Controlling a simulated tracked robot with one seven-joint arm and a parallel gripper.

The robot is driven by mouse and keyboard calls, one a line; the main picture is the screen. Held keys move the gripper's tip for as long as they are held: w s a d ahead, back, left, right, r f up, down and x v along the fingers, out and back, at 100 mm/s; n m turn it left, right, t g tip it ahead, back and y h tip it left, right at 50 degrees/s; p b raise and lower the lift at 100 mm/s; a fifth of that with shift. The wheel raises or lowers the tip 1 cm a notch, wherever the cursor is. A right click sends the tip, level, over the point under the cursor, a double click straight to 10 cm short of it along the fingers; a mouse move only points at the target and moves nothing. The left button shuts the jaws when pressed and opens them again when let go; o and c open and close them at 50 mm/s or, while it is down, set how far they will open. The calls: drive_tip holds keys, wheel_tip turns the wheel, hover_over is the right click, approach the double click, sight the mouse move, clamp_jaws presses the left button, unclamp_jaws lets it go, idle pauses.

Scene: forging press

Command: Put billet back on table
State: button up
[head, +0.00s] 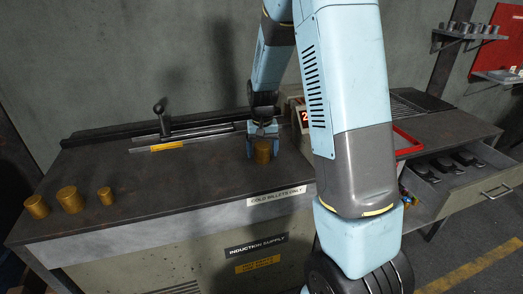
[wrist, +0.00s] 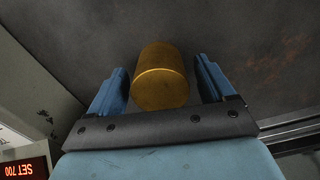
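A brass-coloured billet (head: 262,152) stands upright on the dark table (head: 200,180), near its right part. It also shows in the wrist view (wrist: 160,76), between the two blue fingers. My gripper (head: 263,138) is over the table, and it also shows in the wrist view (wrist: 163,85). The fingers are apart, with a visible gap on each side of the billet. Three more billets stand at the table's left end: one at the far left (head: 36,207), a larger one (head: 70,199) and a small one (head: 105,196).
A rail with a dark upright handle (head: 161,117) and a yellow strip (head: 167,147) lies behind. A box with a red display (head: 304,116) stands close right of my gripper. An open drawer (head: 455,170) juts out at the right. The table's middle is clear.

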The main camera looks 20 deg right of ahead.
sight(263, 146)
wheel_tip(263, 146, up, 12)
drive_tip(key=shift+f, duration=0.25)
drive_tip(key=s+r+n+t, duration=0.1)
drive_tip(key=s+r+t, duration=0.2)
drive_tip(key=s+r, duration=1)
drive_tip(key=s+n+t, duration=0.1)
drive_tip(key=s+t, duration=0.1)
drive_tip(key=s, duration=1.2)
drive_tip(key=shift+s+r+t, duration=0.2)
drive_tip(key=shift+s+t, duration=0.1)
drive_tip(key=shift+s, duration=0.1)
